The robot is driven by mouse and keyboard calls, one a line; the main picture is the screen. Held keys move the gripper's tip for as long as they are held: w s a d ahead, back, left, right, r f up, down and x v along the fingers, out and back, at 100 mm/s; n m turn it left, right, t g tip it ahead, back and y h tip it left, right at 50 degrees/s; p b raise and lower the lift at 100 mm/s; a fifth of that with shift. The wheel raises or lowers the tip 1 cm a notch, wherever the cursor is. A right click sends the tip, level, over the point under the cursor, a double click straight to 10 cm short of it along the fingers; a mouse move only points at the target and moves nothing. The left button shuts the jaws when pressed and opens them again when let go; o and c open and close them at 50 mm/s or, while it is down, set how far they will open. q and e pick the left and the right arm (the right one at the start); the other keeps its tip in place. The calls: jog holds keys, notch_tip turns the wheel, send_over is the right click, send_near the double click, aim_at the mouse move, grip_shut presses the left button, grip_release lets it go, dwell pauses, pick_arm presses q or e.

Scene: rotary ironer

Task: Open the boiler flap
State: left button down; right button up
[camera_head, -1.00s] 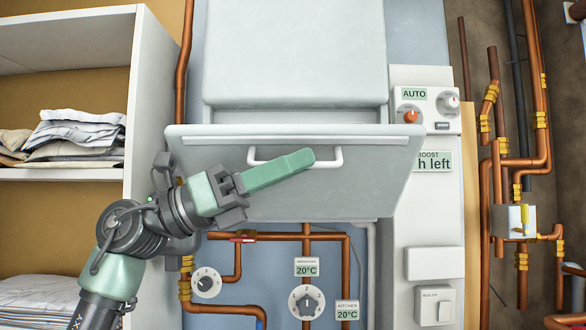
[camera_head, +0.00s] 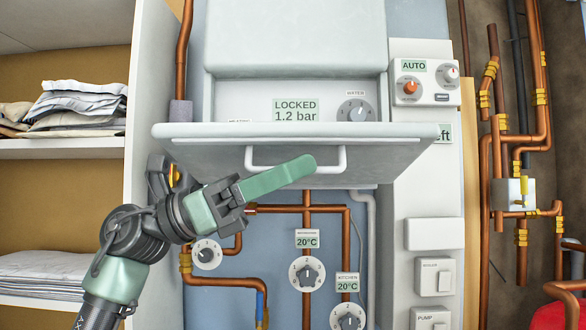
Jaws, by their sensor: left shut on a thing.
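The boiler flap (camera_head: 385,155) is a pale grey panel under the white boiler casing (camera_head: 295,35). It is tilted out toward me, and its top edge stands away from the casing. Behind it a panel shows a "LOCKED 1.2 bar" display (camera_head: 296,110) and a dial (camera_head: 355,109). A white bar handle (camera_head: 340,160) is on the flap's front. My left gripper (camera_head: 285,176) reaches in from the left, its green fingers at the handle, shut on it; the fingers hide part of the bar. My right gripper is not in view.
A shelf with folded cloth (camera_head: 75,105) stands at the left. Copper pipes (camera_head: 307,265) and dials (camera_head: 307,273) are below the flap. A control column (camera_head: 426,180) with knobs and switches is at the right, partly covered by the flap's edge.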

pick_arm(q)
jog(key=c, duration=1.8)
grip_release()
jog(key=shift+w+a+f, duration=0.1)
jog(key=shift+a+f, duration=0.15)
jog(key=shift+a, duration=0.15)
jog(key=a, duration=1.2)
jog(key=shift+w+a, duration=0.15)
jog(key=shift+w, duration=0.15)
jog(key=v, duration=0.9)
jog(key=shift+w, duration=0.3)
jog(key=shift+r, duration=0.1)
